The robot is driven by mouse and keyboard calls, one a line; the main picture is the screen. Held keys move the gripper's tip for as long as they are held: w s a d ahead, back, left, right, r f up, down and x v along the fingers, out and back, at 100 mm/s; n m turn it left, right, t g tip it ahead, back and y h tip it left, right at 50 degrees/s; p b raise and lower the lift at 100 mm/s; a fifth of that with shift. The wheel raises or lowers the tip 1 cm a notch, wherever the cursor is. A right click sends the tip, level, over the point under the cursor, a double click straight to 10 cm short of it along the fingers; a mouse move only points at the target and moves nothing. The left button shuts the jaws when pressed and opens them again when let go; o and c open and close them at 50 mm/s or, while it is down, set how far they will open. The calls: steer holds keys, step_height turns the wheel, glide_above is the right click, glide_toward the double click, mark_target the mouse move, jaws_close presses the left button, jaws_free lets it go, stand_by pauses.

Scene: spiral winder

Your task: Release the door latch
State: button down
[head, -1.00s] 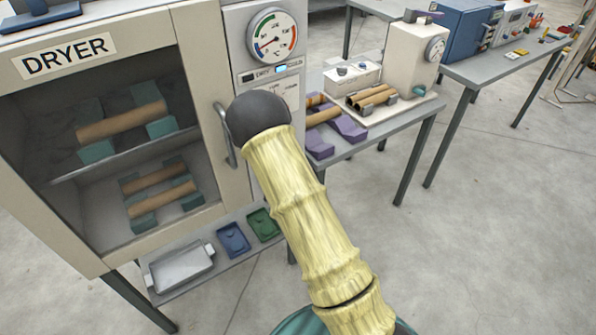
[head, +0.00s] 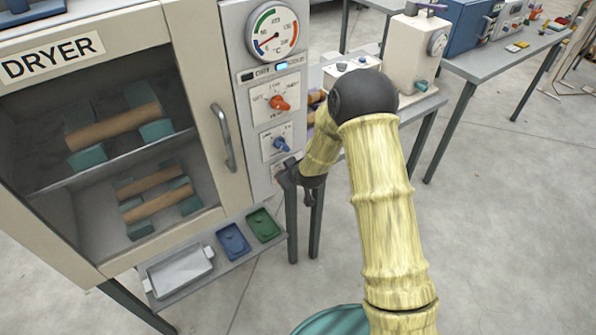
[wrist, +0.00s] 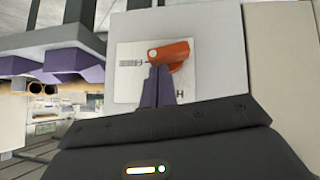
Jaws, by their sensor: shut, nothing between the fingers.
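The dryer door (head: 190,95) looks closed, with a vertical handle (head: 222,137) on its right side. In the wrist view an orange latch lever (wrist: 176,53) lies roughly sideways on a white plate (wrist: 126,87), whose printed label is partly covered by my fingers. My gripper (wrist: 158,70) is shut and empty, its dark purple fingertips overlapping the lever's lower edge in the picture. I cannot tell whether they touch it. In the head view my gripper (head: 282,176) is at the lower right of the dryer's front panel, and the lever is hidden there.
Above my gripper are a blue knob (head: 281,144), a red knob (head: 280,103) and a round gauge (head: 272,34). A shelf below holds a metal tray (head: 180,272), a blue tray (head: 233,242) and a green tray (head: 264,225). A bench with a cream machine (head: 412,55) stands at the right.

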steer(key=shift+a+r, duration=0.1)
steer(key=shift+a, duration=0.05)
steer(key=shift+r+p, duration=0.4)
steer(key=shift+r, duration=0.35)
steer(key=r, duration=0.1)
steer(key=r+p, duration=0.2)
steer(key=r, duration=0.1)
steer(key=shift+s+a, duration=0.1)
steer(key=shift+a, duration=0.25)
steer(key=b+v, duration=0.1)
steer(key=v, duration=0.9)
steer(key=shift+s+b, duration=0.15)
steer(key=shift+b, duration=0.15)
steer(key=shift+f, duration=0.1)
steer(key=shift+d, duration=0.1)
